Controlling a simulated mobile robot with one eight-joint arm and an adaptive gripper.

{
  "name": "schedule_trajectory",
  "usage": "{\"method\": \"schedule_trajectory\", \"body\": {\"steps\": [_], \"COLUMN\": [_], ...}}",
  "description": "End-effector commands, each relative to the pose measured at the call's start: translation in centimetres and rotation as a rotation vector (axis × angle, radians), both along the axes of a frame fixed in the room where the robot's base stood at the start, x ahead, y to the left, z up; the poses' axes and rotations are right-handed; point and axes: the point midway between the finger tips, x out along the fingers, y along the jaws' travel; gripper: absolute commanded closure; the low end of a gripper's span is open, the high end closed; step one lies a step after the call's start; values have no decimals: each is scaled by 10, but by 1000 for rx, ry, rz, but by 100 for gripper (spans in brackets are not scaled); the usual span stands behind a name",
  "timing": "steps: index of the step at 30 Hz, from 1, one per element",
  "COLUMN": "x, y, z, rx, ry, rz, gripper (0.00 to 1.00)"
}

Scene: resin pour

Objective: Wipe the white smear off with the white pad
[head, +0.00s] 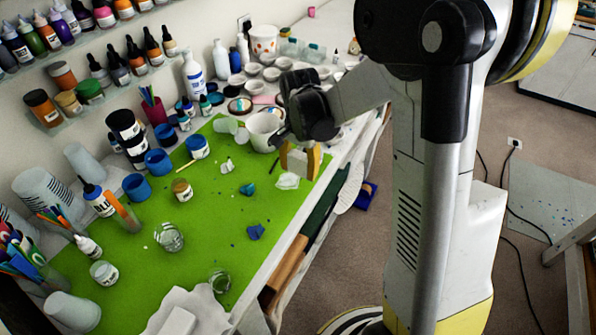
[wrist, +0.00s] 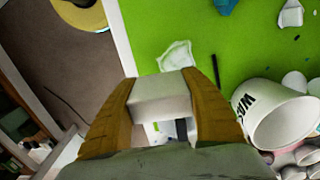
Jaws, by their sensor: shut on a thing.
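My gripper (head: 299,165) is over the far right part of the green mat (head: 215,265), near its right edge. Its yellow-brown fingers are shut on the white pad (head: 298,162), a pale block. In the wrist view the pad (wrist: 165,97) sits between both fingers (wrist: 163,100). The white smear (head: 287,181) is a translucent whitish patch on the mat, just in front of the pad in the head view. It also shows just beyond the pad in the wrist view (wrist: 176,56). I cannot tell whether the pad touches the mat.
A white lettered cup (wrist: 284,115) stands close to my gripper, with a thin black stick (wrist: 215,70) nearby. Blue-green pieces (head: 256,232), clear glasses (head: 169,237) and blue cups (head: 158,162) are on the mat. The table edge is close on the right.

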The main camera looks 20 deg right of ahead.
Motion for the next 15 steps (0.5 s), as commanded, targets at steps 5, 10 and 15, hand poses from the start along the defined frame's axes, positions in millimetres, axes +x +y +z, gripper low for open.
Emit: {"method": "schedule_trajectory", "body": {"steps": [5, 10, 15], "x": [2, 3, 4], "y": [-3, -6, -6], "z": [19, 29, 30], "rx": [0, 0, 0], "ry": [0, 0, 0], "rz": [2, 5, 5], "gripper": [85, 85, 85]}}
